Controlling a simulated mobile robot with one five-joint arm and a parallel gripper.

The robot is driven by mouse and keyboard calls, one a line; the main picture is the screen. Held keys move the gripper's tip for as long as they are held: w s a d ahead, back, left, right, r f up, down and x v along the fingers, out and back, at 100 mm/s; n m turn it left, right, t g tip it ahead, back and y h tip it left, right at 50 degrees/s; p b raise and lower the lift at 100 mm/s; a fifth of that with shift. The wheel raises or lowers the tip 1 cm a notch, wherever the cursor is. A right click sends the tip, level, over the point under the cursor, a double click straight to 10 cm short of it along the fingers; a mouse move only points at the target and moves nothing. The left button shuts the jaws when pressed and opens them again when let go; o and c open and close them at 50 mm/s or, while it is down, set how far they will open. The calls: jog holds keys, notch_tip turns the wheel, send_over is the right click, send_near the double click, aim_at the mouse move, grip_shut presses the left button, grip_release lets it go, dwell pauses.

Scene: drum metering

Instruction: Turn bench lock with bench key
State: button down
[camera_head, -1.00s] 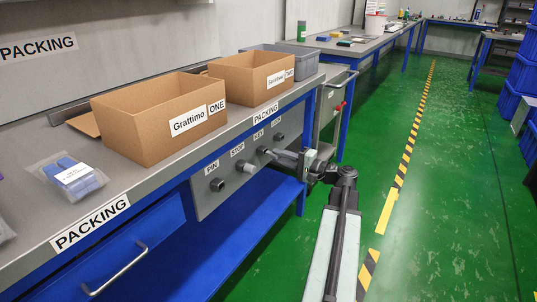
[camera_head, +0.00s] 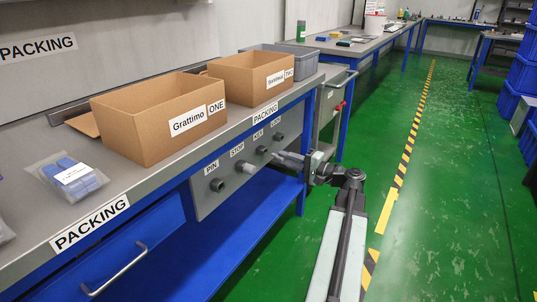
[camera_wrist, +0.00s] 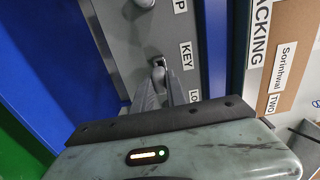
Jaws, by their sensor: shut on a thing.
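The panel on the bench front carries several fittings with labels, including KEY and LOCK. The bench lock (camera_head: 279,136) is a dark round fitting at the panel's far end; in the wrist view my gripper hides it. The dark KEY fitting (camera_head: 262,150) is beside it. My gripper (camera_head: 278,157) is just in front of the panel near the KEY fitting. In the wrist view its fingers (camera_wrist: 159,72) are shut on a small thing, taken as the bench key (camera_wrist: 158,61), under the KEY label. The fingers mostly hide the key, and I cannot tell whether it touches the fitting.
The PIN fitting (camera_head: 217,185) and the pale STOP fitting (camera_head: 245,167) are nearer on the panel. Cartons ONE (camera_head: 150,127) and TWO (camera_head: 240,83) stand on the bench top (camera_head: 50,217). The blue lower shelf (camera_head: 250,215) is below the panel.

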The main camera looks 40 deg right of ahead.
jog(key=shift+v, duration=1.7)
jog(key=shift+r, duration=0.1)
